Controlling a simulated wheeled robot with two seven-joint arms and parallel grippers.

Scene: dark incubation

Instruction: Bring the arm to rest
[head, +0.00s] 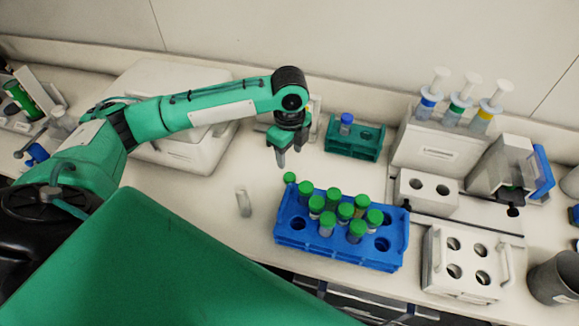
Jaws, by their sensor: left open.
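My left arm (205,106) comes in from the left and reaches over the bench, bent down at the wrist. Its left gripper (289,158) points down above the bench, just behind the blue rack's left end. It is open and appears empty, apart from the tubes. My right gripper is out of the picture.
A blue rack (340,257) with several green-capped tubes stands at the front. A clear tube (243,202) stands left of it. Behind are a green rack (338,150) with a blue-capped tube and a white box (183,150). A white rack (462,290) stands at right.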

